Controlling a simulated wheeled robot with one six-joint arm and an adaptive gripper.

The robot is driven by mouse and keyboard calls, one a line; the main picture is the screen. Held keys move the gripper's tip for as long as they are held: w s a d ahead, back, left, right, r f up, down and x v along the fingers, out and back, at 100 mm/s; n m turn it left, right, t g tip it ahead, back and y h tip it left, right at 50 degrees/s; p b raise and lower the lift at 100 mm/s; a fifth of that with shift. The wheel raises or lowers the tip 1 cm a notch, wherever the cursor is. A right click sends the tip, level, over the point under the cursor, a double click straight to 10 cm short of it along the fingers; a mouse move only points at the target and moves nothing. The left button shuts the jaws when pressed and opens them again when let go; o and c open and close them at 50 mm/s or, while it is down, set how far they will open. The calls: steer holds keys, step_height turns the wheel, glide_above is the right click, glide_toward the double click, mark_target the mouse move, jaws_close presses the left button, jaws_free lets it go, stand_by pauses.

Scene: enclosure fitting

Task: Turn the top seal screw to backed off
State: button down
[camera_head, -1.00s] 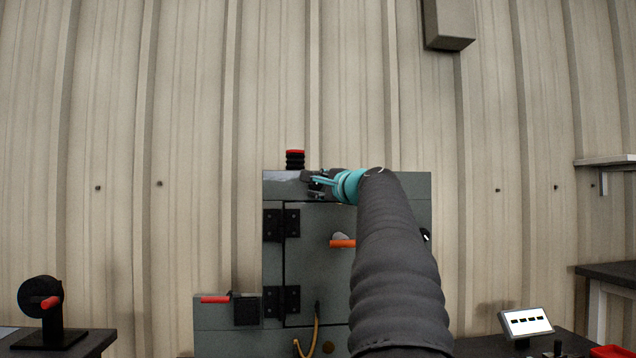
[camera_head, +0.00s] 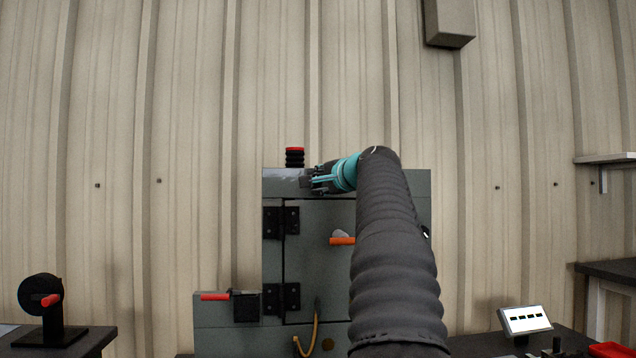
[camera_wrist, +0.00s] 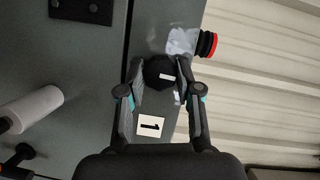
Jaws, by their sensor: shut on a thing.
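The top seal screw (camera_wrist: 157,72) shows in the wrist view as a round black knob with a white mark. It sits on the grey face of the enclosure (camera_head: 415,186), above the door. My gripper (camera_wrist: 160,67) is shut on the knob, one finger on each side of it. The white mark runs nearly crosswise between the fingers in the wrist view. In the head view my gripper (camera_head: 309,179) is at the upper band of the enclosure, and the knob is largely hidden by the fingers.
A red-topped black stack (camera_head: 295,157) stands on the enclosure top, close to my gripper; the wrist view shows it too (camera_wrist: 207,43). A label "1" (camera_wrist: 151,127) is beside the knob. The door (camera_head: 303,260) below has an orange handle (camera_head: 342,241) and black hinges.

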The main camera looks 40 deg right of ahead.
steer(key=c, duration=0.8)
jaws_free()
steer(key=shift+w+a, duration=0.1)
steer(key=shift+a, duration=0.05)
steer(key=s, duration=0.4)
steer(key=s+a, duration=0.1)
steer(key=s, duration=0.3)
steer(key=s+r, duration=0.1)
steer(key=s, duration=0.3)
steer(key=shift+a, duration=0.4)
